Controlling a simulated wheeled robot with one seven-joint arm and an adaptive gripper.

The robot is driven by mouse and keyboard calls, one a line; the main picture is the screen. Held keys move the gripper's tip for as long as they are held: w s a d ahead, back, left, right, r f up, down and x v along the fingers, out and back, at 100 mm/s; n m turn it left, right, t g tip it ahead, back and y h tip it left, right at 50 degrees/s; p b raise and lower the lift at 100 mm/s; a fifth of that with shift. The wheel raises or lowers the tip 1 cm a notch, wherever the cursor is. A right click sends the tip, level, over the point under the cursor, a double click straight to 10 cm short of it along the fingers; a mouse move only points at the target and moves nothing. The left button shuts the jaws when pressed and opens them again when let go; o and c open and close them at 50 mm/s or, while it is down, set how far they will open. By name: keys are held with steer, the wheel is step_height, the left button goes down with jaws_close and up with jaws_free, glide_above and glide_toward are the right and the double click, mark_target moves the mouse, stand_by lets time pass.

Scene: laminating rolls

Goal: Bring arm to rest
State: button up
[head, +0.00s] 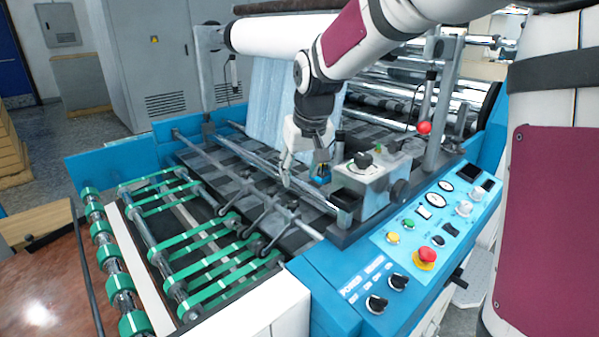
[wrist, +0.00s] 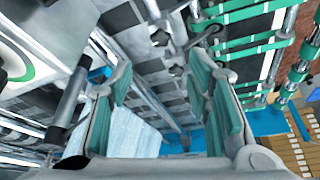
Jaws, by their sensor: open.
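My gripper (head: 303,170) hangs at the end of my white and maroon arm, over the middle of the laminating machine, beside a grey control box (head: 375,180). In the wrist view, the two green-padded fingers of my gripper (wrist: 165,85) are spread apart with nothing between them. Machine bars and dark belts show beyond them. Whether the fingers touch any part of the machine cannot be told.
A white roll (head: 280,35) with bluish film (head: 270,95) hangs behind my gripper. Green belts on rollers (head: 205,250) lie at the front left. A blue control panel (head: 430,225) with a red button (head: 426,256) is at the right. Open floor (head: 75,95) shows at the far left.

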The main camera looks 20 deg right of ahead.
steer(key=s+r+p, duration=0.1)
steer(key=s, duration=1.5)
steer(key=s+a+r+p, duration=0.1)
steer(key=s+r, duration=0.1)
steer(key=s, duration=1.5)
steer(key=shift+s+a+r, duration=0.25)
steer(key=shift+a+r, duration=0.05)
